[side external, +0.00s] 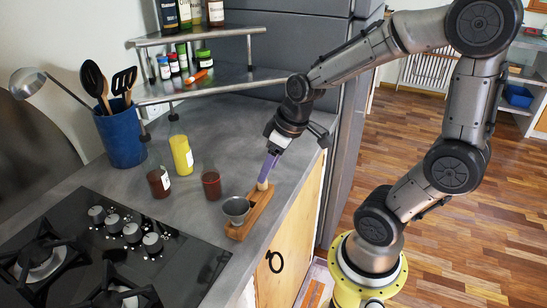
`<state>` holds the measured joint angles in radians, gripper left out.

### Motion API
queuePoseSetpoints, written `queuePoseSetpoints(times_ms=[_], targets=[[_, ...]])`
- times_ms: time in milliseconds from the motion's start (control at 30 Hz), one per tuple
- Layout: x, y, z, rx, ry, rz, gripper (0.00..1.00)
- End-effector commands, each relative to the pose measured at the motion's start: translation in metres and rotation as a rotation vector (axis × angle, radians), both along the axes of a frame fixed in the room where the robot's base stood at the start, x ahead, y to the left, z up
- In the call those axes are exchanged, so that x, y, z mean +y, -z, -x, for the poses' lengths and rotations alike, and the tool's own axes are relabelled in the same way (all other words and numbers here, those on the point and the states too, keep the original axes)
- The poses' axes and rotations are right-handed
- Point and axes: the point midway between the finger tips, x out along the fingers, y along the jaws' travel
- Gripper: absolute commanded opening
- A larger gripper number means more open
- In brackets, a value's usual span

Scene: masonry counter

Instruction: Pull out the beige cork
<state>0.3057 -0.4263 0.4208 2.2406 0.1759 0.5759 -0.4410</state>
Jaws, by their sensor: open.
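A wooden stand (256,213) lies near the counter's right edge. A small beige piece, which looks like the beige cork (262,185), shows at its far end; it is too small to make out how deep it sits. My gripper (264,178) points down over that end with its purple fingers right at the beige piece. The jaws are open, and the fingers overlap in this view and partly hide the piece. I cannot tell whether they touch it. A grey metal cup (236,207) sits at the stand's near end.
A dark red jar (211,185), a brown jar (159,182) and a yellow bottle (181,155) stand left of the stand. A black stove (190,262) is at the front left. A blue utensil pot (121,135) and metal shelf (215,82) are behind. The counter behind the stand is clear.

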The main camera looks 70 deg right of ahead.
Motion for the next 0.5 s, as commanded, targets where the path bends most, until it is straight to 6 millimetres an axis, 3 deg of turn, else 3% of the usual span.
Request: queuePoseSetpoints(times_ms=[200,500], targets=[[0.0,0.023,-0.007,0.004,-0.001,-0.001,0.6],[0.0,0.041,-0.014,0.001,-0.001,0.0,0.6]])
